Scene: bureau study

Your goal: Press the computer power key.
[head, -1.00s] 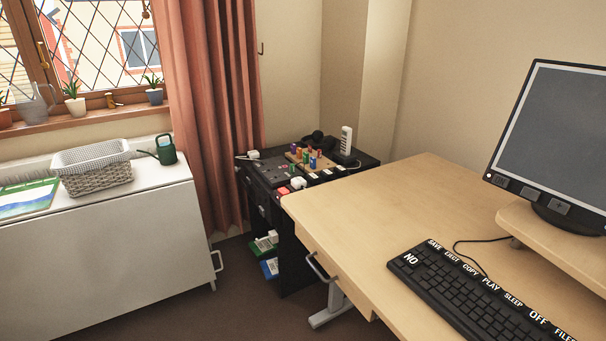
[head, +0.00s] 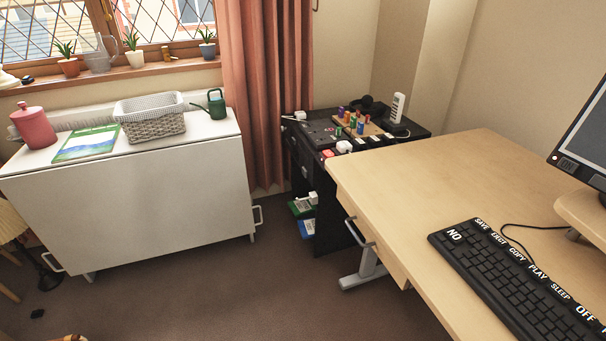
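A black keyboard (head: 515,278) lies on the wooden desk (head: 450,180) at the lower right of the head view. Large white labels run along its back edge: NO, SAVE, EJECT, COPY, PLAY, SLEEP and OFF; the label past OFF is cut by the picture's edge. The OFF label (head: 585,313) is near the lower right corner. A computer monitor (head: 585,140) stands at the right edge, partly out of view, with small buttons on its lower frame. I see no key labelled power. Neither of my grippers is in view.
A white cabinet (head: 130,205) at the left bears a basket (head: 150,127), a red canister (head: 33,128) and a green watering can (head: 214,104). A black unit (head: 325,200) crowded with small items stands behind the desk. Carpeted floor (head: 230,290) is open in front.

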